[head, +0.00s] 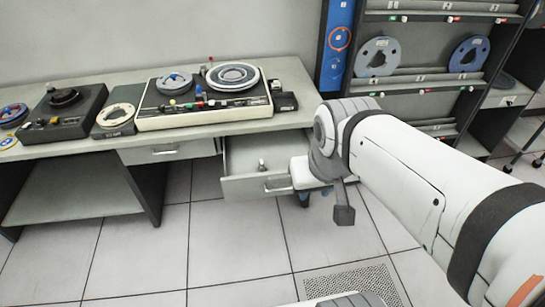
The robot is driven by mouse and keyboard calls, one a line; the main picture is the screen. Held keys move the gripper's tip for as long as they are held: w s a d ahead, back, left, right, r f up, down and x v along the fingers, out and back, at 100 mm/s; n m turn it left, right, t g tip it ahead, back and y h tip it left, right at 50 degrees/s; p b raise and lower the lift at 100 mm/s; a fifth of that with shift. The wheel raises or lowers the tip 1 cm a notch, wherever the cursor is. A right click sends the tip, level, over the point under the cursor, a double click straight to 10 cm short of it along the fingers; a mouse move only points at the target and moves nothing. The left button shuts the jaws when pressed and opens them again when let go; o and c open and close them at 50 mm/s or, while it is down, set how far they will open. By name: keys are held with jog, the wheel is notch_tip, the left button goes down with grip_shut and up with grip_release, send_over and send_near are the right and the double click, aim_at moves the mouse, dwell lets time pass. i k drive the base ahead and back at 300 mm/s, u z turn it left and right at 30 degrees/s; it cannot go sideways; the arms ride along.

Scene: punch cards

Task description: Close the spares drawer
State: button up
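A drawer (240,190) under the right part of the desk is pulled out, with its grey front standing well forward of the desk. I take it as the spares drawer, though I can read no label. A small light-coloured object (261,166) stands inside it. A handle (278,187) shows on the right of its front. My gripper (304,182) is at the right end of the drawer front, close to the handle. My wrist and arm hide the drawer's right side. Whether the gripper touches the drawer, and its finger opening, cannot be made out.
A second drawer (165,151) to the left is shut. The desk (75,150) carries a tape deck (205,110), a dark device (65,110) and several reels. A shelf rack (420,85) with reels stands at the right. The tiled floor (235,245) before the drawer is clear.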

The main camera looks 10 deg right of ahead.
aim_at(243, 179)
jog(key=u, duration=0.05)
jog(key=i, duration=1)
jog(key=z, duration=0.35)
jog(key=k, duration=0.65)
jog(key=u, duration=0.25)
